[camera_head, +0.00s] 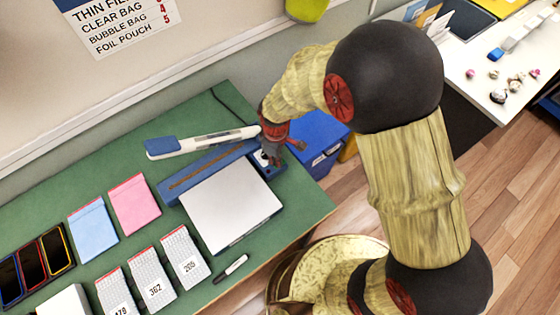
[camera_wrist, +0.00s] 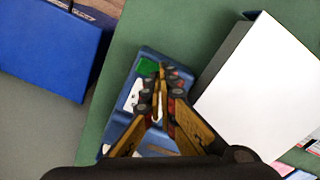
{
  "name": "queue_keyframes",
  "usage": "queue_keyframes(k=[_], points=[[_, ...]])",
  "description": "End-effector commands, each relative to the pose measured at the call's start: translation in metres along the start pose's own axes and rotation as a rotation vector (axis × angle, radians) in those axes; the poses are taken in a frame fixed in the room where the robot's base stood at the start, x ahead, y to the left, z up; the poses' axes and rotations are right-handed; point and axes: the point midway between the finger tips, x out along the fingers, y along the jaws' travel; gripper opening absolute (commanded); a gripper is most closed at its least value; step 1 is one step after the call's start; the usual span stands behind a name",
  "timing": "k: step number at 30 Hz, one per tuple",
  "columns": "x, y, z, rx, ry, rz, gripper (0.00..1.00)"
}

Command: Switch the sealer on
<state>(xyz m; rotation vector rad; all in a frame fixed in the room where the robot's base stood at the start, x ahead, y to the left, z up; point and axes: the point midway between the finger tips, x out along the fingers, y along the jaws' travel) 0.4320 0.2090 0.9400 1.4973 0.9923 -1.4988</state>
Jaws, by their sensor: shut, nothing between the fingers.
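The sealer is a long blue body (camera_head: 208,173) with a raised white arm ending in a blue handle (camera_head: 162,148), on the green table. My gripper (camera_head: 272,157) is shut and empty at the sealer's right end, pointing down over its control area. In the wrist view my closed fingertips (camera_wrist: 161,76) are over the blue end of the sealer (camera_wrist: 118,127). A green patch (camera_wrist: 148,66) and a white panel (camera_wrist: 133,95) show beside the fingers. The fingers hide part of the controls, and I cannot tell whether they touch or how the switch is set.
A white-topped block (camera_head: 230,205) stands right in front of the sealer; it also shows in the wrist view (camera_wrist: 262,92). A blue bin (camera_head: 318,140) is beyond the table's right edge. Pads, numbered packs (camera_head: 186,258), phones (camera_head: 32,265) and a marker (camera_head: 231,268) lie on the left and front.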

Motion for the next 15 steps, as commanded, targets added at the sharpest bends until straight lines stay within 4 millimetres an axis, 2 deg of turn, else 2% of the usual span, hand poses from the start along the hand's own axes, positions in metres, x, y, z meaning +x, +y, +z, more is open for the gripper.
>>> queue_keyframes(k=[1,15], points=[[-0.007,0.0,0.0,0.0,0.001,0.0,0.0],[-0.041,0.0,0.0,0.0,0.001,0.001,0.0]])
